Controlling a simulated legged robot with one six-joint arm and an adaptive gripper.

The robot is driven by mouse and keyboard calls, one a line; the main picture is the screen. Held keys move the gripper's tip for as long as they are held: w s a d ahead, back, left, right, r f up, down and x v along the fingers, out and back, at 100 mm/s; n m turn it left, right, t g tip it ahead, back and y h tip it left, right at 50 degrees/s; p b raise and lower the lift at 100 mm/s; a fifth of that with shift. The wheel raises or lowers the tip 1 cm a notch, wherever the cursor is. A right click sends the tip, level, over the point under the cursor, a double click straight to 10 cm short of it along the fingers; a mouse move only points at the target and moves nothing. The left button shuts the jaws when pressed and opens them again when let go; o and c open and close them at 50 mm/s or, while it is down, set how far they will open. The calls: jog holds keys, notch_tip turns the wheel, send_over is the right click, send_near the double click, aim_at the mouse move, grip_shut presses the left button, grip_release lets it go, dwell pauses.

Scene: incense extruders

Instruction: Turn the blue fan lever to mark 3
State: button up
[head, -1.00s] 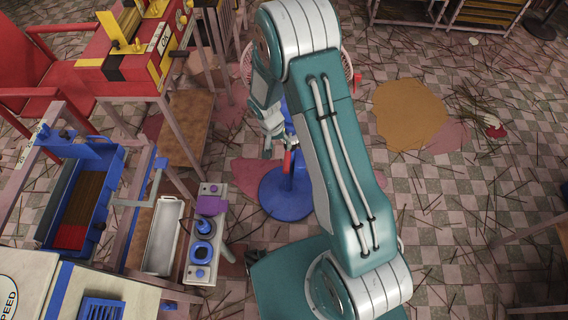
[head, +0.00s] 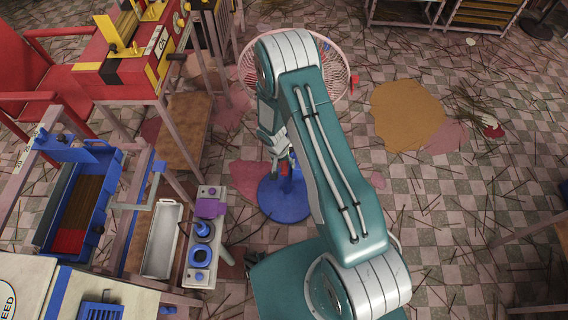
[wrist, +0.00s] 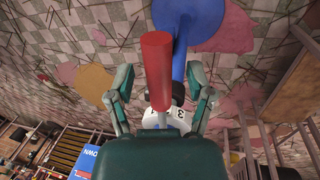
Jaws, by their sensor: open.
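The blue fan stands on a round blue base (head: 270,198), and its pale cage (head: 338,66) shows partly behind my arm. In the wrist view the blue base (wrist: 190,18) is at the top, with the blue post running down from it. A red lever handle (wrist: 157,60) points up the picture in front of the post. A white dial (wrist: 178,117) with a 3 on it shows partly below. My gripper (wrist: 160,75) is open, one finger on each side of the red handle, with visible gaps. In the head view my gripper (head: 281,160) is beside the fan post.
At left are a red and yellow machine (head: 130,50), a blue tray (head: 85,200) and a narrow panel (head: 205,235) with purple and blue controls. A white trough (head: 162,238) stands beside the panel. The tiled floor to the right is mostly open, strewn with thin sticks.

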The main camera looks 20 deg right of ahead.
grip_shut()
jog(key=shift+a, duration=0.1)
jog(key=w+a+m+g, duration=0.1)
jog(key=w+a+m, duration=0.4)
jog(key=a+m, duration=0.1)
jog(key=shift+y, duration=0.3)
dwell(0.3)
jog(key=shift+w, duration=0.1)
grip_release()
jog(key=shift+a, duration=0.15)
